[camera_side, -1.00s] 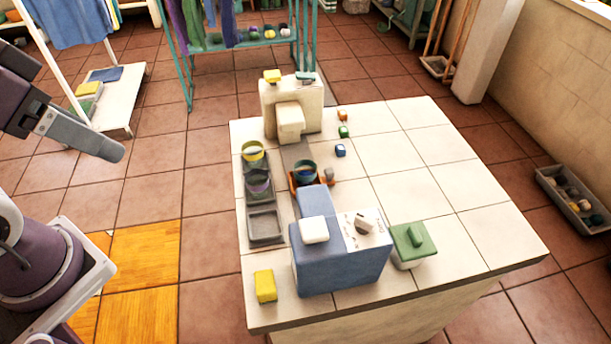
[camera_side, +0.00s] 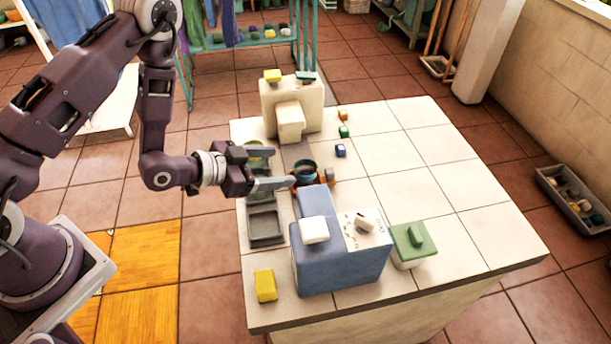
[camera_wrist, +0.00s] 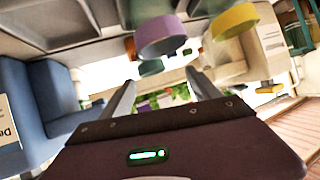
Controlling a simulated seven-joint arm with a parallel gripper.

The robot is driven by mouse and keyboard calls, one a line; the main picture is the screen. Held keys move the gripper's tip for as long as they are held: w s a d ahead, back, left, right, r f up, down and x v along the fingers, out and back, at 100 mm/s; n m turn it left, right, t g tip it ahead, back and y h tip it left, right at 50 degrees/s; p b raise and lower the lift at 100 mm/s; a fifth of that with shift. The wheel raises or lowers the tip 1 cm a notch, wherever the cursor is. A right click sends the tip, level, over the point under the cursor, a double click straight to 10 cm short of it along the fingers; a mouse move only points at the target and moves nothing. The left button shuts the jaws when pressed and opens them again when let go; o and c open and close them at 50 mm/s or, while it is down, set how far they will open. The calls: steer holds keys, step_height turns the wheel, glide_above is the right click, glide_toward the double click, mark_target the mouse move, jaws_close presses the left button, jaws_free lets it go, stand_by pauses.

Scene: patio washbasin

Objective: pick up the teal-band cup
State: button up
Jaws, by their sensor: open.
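In the side view the teal-band cup (camera_side: 305,171), dark inside, stands upright in a small orange-and-dark holder (camera_side: 326,175) behind the blue box. My gripper (camera_side: 282,168) is open and comes in level from the left. Its nearer finger reaches close to the cup; I cannot tell if they touch. In the wrist view my two fingers (camera_wrist: 163,92) are spread with no cup held between them. A purple-band cup (camera_wrist: 162,36) and a yellow-band cup (camera_wrist: 235,20) show there, tipped in the picture. My gripper hides the purple-band cup in the side view.
A grey tray (camera_side: 265,228) has an empty near compartment. A blue box (camera_side: 343,255) with a dial, a green-lidded container (camera_side: 411,243) and a yellow block (camera_side: 265,286) stand nearby. A cream tap block (camera_side: 291,105) stands behind. The right side of the tabletop is clear.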

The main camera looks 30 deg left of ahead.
mark_target(305, 176)
steer(key=shift+s+d+f+h, duration=0.15)
steer(key=shift+s+f, duration=0.35)
steer(key=shift+f, duration=0.05)
steer(key=shift+s+d+f+h, duration=0.15)
steer(key=shift+s+f, duration=0.3)
steer(key=shift+f, duration=0.05)
steer(key=shift+w+d+t, duration=0.1)
steer(key=shift+w+t, duration=0.05)
steer(key=shift+t, duration=0.15)
steer(key=x, duration=0.6)
steer(key=shift+w+d+r, duration=0.2)
steer(key=shift+w, duration=0.25)
jaws_close()
